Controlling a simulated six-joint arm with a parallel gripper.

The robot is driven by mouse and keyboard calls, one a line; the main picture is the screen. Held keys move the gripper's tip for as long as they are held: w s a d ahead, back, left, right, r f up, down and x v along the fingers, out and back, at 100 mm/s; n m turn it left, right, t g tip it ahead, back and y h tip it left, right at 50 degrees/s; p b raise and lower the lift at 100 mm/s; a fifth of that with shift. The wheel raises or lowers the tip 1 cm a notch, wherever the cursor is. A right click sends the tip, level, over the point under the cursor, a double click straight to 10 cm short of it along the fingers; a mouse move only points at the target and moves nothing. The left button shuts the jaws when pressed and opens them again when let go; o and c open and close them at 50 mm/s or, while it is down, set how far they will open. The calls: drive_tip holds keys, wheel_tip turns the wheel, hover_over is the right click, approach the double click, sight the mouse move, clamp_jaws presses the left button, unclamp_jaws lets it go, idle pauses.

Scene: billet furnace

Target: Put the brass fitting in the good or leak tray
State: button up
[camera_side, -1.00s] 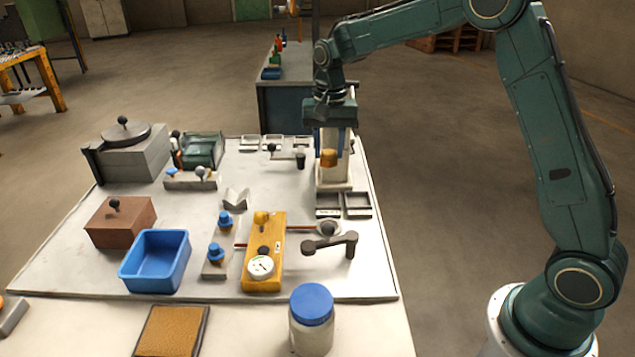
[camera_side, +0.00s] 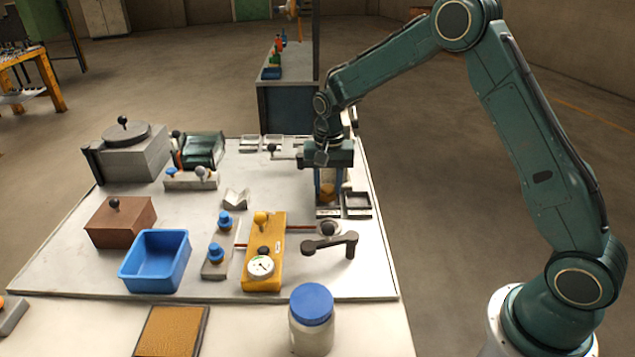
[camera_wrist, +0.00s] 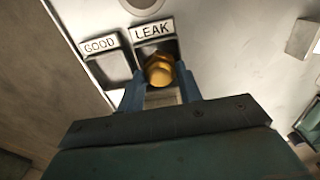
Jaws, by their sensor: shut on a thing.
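The brass fitting (camera_wrist: 159,70) is held between the blue fingers of my gripper (camera_wrist: 160,82). In the wrist view it overlaps the tray labelled LEAK (camera_wrist: 169,46); I cannot tell whether it touches the tray floor. In the side view my gripper (camera_side: 329,190) points down and the brass fitting (camera_side: 327,197) shows at its fingertips, just over the left one of two small trays. The tray labelled GOOD (camera_wrist: 113,70) is empty in the wrist view and is the right one (camera_side: 358,213) in the side view.
A round grey part (camera_side: 329,229) and a crank handle (camera_side: 330,243) stand close in front of the trays. A yellow block with a gauge (camera_side: 261,266), a blue bin (camera_side: 155,262) and a blue-lidded jar (camera_side: 312,305) are further off.

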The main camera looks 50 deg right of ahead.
sight(328, 187)
drive_tip(key=shift+f, duration=0.8)
drive_tip(key=shift+f, duration=0.1)
drive_tip(key=o, duration=1.2)
drive_tip(key=shift+o, duration=0.2)
wheel_tip(328, 187, up, 12)
